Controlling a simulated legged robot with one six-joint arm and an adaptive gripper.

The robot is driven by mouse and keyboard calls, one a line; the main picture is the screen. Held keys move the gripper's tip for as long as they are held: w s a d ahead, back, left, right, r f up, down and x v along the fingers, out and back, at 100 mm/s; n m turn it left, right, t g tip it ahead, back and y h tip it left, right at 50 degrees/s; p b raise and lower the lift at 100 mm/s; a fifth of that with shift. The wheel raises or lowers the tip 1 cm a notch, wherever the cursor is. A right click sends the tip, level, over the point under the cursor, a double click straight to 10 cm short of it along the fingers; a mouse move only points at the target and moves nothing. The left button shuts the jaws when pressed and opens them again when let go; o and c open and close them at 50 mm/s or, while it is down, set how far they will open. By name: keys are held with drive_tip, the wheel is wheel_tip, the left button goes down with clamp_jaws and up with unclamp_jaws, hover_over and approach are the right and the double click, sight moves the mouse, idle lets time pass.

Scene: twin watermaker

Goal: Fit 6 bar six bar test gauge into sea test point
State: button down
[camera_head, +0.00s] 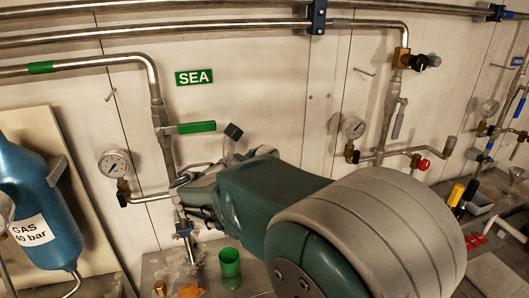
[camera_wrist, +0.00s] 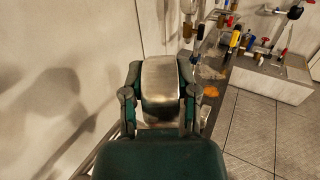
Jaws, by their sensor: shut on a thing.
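My gripper (camera_head: 193,197) is beside the vertical pipe under the green SEA sign (camera_head: 194,77) in the head view. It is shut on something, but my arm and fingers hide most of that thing. In the wrist view, a silver rounded piece (camera_wrist: 160,88) shows between the fingers; I cannot tell whether it is the test gauge or part of my gripper. The sea pipe (camera_head: 156,100) has a green lever (camera_head: 197,127) and a round gauge (camera_head: 115,163) on its left branch. A black knob (camera_head: 233,132) shows above my arm. I cannot make out the sea test point.
A green cup (camera_head: 230,264) and an orange cloth (camera_head: 191,290) are on the bench below. A blue cylinder (camera_head: 35,200) marked GAS stands at left. A similar pipe with a gauge (camera_head: 353,127) and red knob (camera_head: 423,165) is at right. Open floor (camera_wrist: 250,130) shows in the wrist view.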

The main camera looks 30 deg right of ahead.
drive_tip(key=shift+f, duration=0.15)
drive_tip(key=shift+c, duration=1.5)
unclamp_jaws()
drive_tip(key=shift+a, duration=0.1)
drive_tip(key=v, duration=1.2)
